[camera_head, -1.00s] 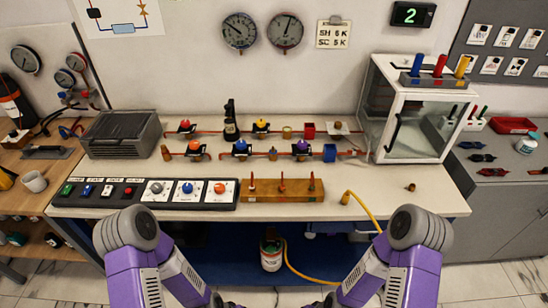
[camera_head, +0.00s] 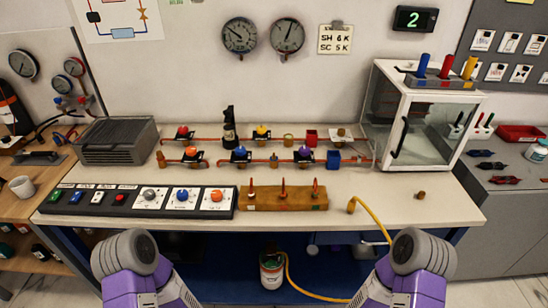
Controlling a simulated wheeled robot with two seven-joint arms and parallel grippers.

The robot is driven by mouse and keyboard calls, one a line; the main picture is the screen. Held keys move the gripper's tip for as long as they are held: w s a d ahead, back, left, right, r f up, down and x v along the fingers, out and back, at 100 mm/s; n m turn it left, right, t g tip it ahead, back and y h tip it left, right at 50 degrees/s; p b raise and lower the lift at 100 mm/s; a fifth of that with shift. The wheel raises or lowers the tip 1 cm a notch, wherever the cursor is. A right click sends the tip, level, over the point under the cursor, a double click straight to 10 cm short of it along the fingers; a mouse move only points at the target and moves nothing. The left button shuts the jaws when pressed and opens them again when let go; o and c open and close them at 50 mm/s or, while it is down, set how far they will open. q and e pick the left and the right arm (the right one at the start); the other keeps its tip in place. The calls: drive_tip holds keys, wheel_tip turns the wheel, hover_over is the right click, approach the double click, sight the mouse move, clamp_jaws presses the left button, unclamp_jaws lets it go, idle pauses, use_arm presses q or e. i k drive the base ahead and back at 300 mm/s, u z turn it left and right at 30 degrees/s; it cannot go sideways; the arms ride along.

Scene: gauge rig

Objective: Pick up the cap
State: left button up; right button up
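A small brass piece (camera_head: 420,195), which looks like the cap, stands alone on the right front of the pale bench top (camera_head: 390,192), in front of the glass-sided cabinet. A similar brass fitting (camera_head: 351,206) sits at the end of the yellow hose near the front edge; I cannot tell for certain which of the two is the cap. My two purple arms come in at the bottom left and bottom right, below the bench's front edge. Neither gripper shows, so their fingers are out of sight. Nothing of mine touches the brass pieces.
The white-framed cabinet (camera_head: 413,128) stands at the back right. A wooden block with red-tipped pins (camera_head: 283,199) and a black switch panel (camera_head: 136,201) line the front. Red piping with valves runs behind. Bench top around the lone brass piece is clear.

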sight(421, 194)
drive_tip(key=z, duration=2.9)
drive_tip(key=i, duration=1.25)
drive_tip(key=u, duration=2.75)
